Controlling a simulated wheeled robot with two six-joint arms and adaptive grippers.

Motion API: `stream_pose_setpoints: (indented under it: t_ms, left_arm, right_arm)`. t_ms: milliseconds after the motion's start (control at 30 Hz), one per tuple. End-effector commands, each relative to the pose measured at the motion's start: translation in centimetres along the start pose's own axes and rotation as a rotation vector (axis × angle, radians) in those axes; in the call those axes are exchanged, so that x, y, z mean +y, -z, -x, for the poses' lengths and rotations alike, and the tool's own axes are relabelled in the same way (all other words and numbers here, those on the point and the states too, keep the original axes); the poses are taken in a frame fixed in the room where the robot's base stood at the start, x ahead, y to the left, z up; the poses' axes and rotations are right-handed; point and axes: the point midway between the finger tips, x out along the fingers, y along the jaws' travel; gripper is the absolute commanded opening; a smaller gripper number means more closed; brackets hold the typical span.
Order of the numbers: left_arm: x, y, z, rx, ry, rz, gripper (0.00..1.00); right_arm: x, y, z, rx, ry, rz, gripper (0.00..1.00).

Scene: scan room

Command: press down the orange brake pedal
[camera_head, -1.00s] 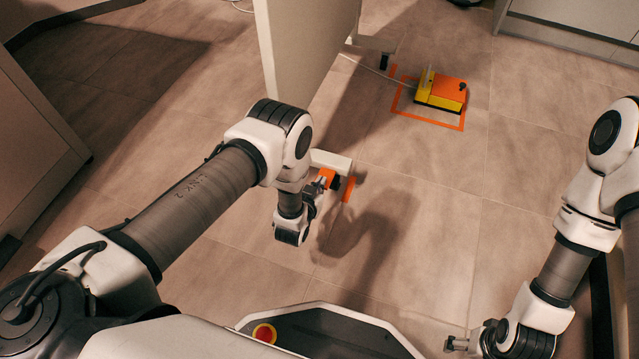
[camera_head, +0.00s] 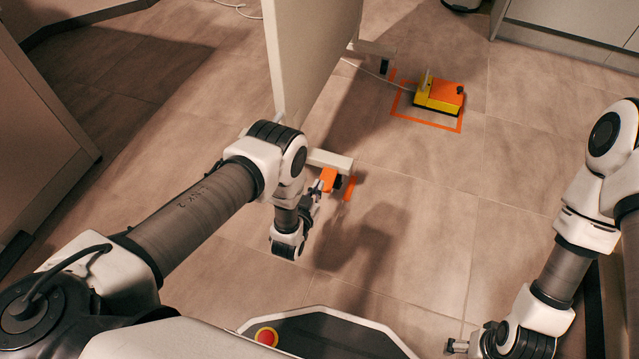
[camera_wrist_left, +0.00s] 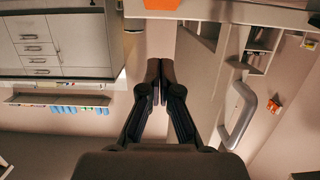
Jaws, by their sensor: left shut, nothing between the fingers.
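The orange pedal (camera_head: 329,177) sits low at the end of a white foot bar (camera_head: 331,160) under the pale upright panel. My left gripper (camera_head: 317,189) points toward it from the near left side and overlaps its edge in the head view, so I cannot tell whether they touch. In the left wrist view the gripper's dark fingers (camera_wrist_left: 160,70) are together with nothing between them, and an orange patch (camera_wrist_left: 175,4) shows at the top edge. My right gripper (camera_head: 457,346) is low at the right, far from the pedal, too small to read.
A yellow and orange foot switch (camera_head: 438,95) stands on the floor inside an orange outline (camera_head: 427,123). The pale panel (camera_head: 312,60) rises behind the pedal. An orange strip (camera_head: 349,188) lies beside the pedal. Floor to the right is clear.

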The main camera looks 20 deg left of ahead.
Motion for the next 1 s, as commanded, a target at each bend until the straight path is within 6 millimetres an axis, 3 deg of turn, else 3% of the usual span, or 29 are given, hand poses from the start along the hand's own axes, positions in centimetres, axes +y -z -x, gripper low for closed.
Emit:
stream_pose_setpoints:
  t_ms: [100,333,1000]
  left_arm:
    - [0.0,-0.2,3.1,-0.004,0.0,0.0,0.0]
    - [0.0,-1.4,6.8,0.0,0.0,0.0,0.0]
    - [0.0,-1.5,7.2,0.006,0.0,0.0,0.0]
  right_arm:
    - [0.0,0.1,1.9,0.003,0.0,0.0,0.82]
    - [0.0,0.1,3.2,0.003,0.0,0.0,0.82]
    - [0.0,0.1,3.2,0.002,0.0,0.0,0.82]
